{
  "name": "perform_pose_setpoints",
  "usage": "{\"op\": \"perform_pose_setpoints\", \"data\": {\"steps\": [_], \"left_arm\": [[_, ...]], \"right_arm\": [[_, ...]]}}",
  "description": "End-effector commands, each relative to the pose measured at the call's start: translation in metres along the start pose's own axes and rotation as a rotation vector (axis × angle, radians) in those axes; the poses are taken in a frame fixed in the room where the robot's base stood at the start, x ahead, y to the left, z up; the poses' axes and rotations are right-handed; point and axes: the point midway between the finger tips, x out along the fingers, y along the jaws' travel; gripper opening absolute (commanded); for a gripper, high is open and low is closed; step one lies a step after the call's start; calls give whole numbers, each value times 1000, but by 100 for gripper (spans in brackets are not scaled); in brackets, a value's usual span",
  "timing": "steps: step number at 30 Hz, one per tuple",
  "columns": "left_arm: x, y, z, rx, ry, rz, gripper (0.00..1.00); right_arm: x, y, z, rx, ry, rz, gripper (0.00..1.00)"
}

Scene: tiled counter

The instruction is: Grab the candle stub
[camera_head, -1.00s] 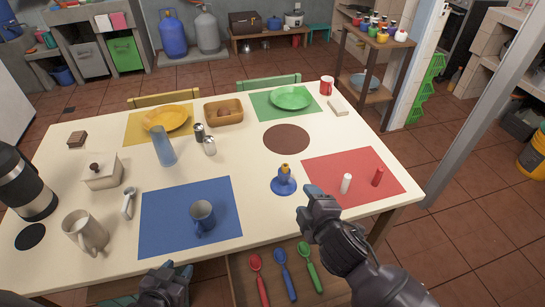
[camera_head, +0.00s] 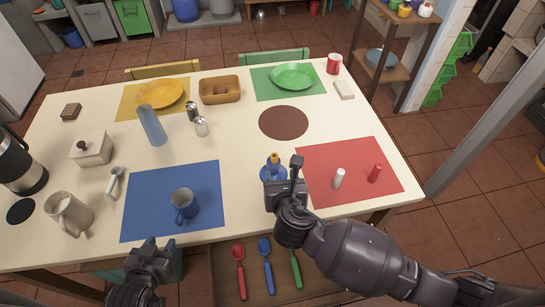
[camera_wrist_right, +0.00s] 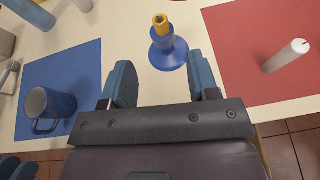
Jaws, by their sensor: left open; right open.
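A yellow candle stub (camera_head: 274,157) stands upright in a blue candle holder (camera_head: 266,173) near the table's front edge. In the right wrist view the stub (camera_wrist_right: 161,22) and the blue holder (camera_wrist_right: 168,55) are just beyond and between my open fingertips. My right gripper (camera_head: 286,182) is open and empty, in front of the holder, and partly hides it in the head view; its fingers also show in the right wrist view (camera_wrist_right: 162,80). My left gripper (camera_head: 150,254) is open at the table's front edge, below the blue mat.
A blue mug (camera_head: 184,206) sits on the blue mat (camera_head: 145,200) to the left. An open drawer with several spoons (camera_head: 268,268) is below the table edge.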

Motion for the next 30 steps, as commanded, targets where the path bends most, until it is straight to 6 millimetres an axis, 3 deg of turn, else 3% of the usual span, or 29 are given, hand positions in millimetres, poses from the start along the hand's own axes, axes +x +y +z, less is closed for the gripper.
{"op": "perform_pose_setpoints", "data": {"steps": [5, 12, 22, 30], "left_arm": [[0, -2, 1, 6, 0, -2, 43], [0, -1, 8, 3, -8, -2, 43], [-1, 0, 16, -2, -20, -3, 43], [4, 1, 22, -2, -20, -2, 43]], "right_arm": [[6, 0, 0, -49, 0, -2, 55], [39, 0, -1, -48, 1, -1, 55], [63, 1, 0, -46, 1, 0, 55], [99, 2, -2, -46, 3, -1, 55]]}}
